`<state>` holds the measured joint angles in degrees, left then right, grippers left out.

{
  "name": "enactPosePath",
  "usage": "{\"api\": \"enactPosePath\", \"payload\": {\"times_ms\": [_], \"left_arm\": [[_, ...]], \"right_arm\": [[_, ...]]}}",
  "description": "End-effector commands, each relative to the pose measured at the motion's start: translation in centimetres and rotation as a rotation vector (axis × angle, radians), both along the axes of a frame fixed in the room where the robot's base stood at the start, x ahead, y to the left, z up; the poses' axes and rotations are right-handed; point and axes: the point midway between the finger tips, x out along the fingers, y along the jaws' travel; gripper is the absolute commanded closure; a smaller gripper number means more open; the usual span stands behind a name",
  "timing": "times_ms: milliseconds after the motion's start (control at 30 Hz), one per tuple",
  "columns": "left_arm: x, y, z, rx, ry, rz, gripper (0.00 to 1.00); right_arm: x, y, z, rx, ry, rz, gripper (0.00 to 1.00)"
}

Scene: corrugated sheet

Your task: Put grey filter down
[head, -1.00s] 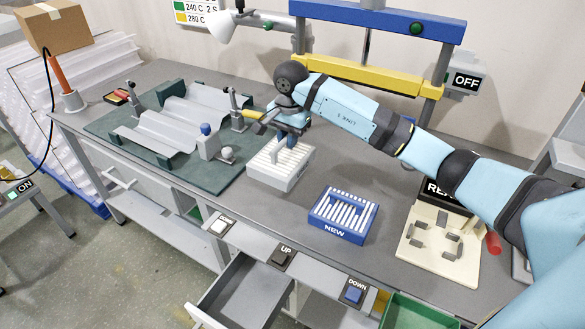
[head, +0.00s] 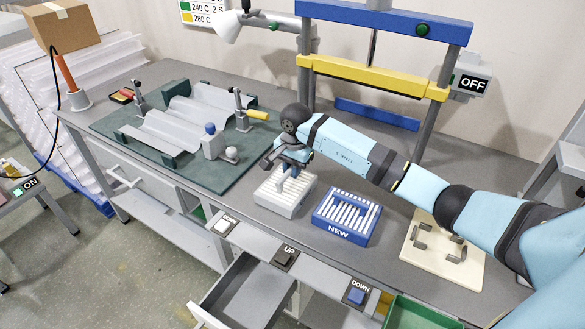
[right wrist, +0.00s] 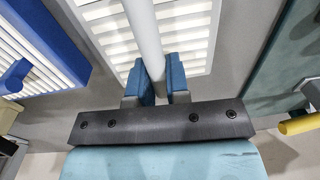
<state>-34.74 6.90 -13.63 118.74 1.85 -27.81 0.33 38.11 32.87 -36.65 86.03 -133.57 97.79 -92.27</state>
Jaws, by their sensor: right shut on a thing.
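My right gripper (head: 294,164) is over the white slotted rack (head: 287,204) on the bench. Its blue fingers, clear in the right wrist view (right wrist: 161,80), are shut on a pale grey-white rod, the grey filter (right wrist: 144,34). In the head view the filter (head: 282,184) hangs down from the fingers to the rack's slots. I cannot tell whether its lower end touches the rack. The rack's slotted top fills the middle of the right wrist view (right wrist: 191,42). My left gripper is not in view.
The blue NEW box (head: 338,232) with several white rods stands right of the rack. The green mat (head: 215,175) with corrugated sheet, clamps and a yellow handle (head: 257,115) lies left. A cream board (head: 436,262) with grey pieces is at the right.

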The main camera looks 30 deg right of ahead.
Motion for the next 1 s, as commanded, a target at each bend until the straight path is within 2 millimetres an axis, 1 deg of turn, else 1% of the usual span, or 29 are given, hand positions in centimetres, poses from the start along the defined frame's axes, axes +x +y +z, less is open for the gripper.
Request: {"api": "enactPosePath", "payload": {"times_ms": [67, 100, 167, 200, 433, 500, 567, 667, 900, 1000], "left_arm": [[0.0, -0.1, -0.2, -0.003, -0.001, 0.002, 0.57], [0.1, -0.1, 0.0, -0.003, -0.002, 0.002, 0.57], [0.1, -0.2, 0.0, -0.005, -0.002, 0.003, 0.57], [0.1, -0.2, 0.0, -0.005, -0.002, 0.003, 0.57], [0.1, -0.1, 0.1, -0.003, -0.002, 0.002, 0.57], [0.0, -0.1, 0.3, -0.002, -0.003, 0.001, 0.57], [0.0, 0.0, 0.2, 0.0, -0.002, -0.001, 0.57], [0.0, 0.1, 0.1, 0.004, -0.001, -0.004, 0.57], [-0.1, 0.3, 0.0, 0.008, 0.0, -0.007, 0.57], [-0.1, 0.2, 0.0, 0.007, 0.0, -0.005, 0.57]], "right_arm": [[0.0, 0.0, -0.3, -0.001, -0.001, 0.0, 1.0], [0.0, 0.0, -0.2, 0.0, 0.0, 0.0, 0.75], [0.0, 0.0, -0.2, 0.0, 0.0, 0.0, 0.61], [0.0, 0.0, -0.2, 0.0, 0.0, 0.0, 0.59], [0.0, 0.0, -0.1, 0.0, 0.0, 0.0, 0.59], [0.0, 0.0, 0.2, 0.001, 0.001, 0.0, 0.59], [0.0, -0.1, 0.7, -0.001, -0.002, 0.0, 0.59], [0.0, -0.2, 2.2, -0.002, -0.005, 0.0, 0.59], [-0.3, -0.3, 7.4, -0.002, -0.004, 0.0, 0.59], [-0.4, -0.3, 9.3, -0.002, -0.002, 0.0, 0.59]]}}
